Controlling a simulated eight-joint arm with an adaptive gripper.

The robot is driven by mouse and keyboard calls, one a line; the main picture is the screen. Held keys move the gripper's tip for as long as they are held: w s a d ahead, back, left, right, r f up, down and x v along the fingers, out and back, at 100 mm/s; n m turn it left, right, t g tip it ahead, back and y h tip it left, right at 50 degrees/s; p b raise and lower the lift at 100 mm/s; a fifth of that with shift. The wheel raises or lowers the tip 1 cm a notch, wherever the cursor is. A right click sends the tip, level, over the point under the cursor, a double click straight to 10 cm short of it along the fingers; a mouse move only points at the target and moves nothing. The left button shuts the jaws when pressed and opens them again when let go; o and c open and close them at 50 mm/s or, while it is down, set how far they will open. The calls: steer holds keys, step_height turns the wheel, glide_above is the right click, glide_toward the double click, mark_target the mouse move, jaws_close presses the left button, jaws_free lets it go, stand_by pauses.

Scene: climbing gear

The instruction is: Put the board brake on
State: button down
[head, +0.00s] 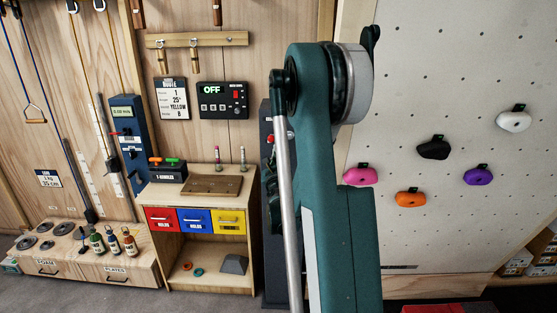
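The climbing board (440,80) is a pale, tilted panel on the right, with several coloured holds and rows of dark holes. A black control panel (223,112) on the wooden wall reads OFF in green; it has several small buttons and a red switch. I cannot make out a part labelled as the brake. A black lever-like shape (371,38) shows at the board's left edge beside my arm's joint; I cannot tell what it belongs to. My teal arm stands in front of the middle and hides the board's left side. My gripper cannot be made out.
A wooden cabinet (253,255) has red, blue and yellow drawers. A dark tall unit (267,150) is partly hidden behind my arm. A blue post (128,135) with a display stands left, above a low bench (90,268) with plates and bottles.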

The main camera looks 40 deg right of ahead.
steer(key=shift+w+a+r, duration=0.2)
steer(key=shift+w+r, duration=0.1)
steer(key=shift+r, duration=0.25)
steer(key=shift+r+m, duration=0.15)
steer(key=shift+m, duration=0.15)
steer(key=r+m, duration=0.1)
steer(key=m, duration=0.1)
steer(key=r+m+b, duration=0.1)
steer(key=m, duration=0.2)
steer(key=w+a+r+m+g+h, duration=0.1)
steer(key=r+m, duration=0.1)
steer(key=shift+r+b, duration=0.1)
steer(key=shift+b, duration=0.25)
step_height(320, 180, up, 7)
steer(key=m, duration=0.5)
glide_above(271, 140)
steer(key=s+d, duration=0.2)
steer(key=s, duration=0.2)
steer(key=shift+w+a+g+h, duration=0.1)
steer(key=shift+a+g+h, duration=0.15)
steer(key=shift+g+h, duration=0.15)
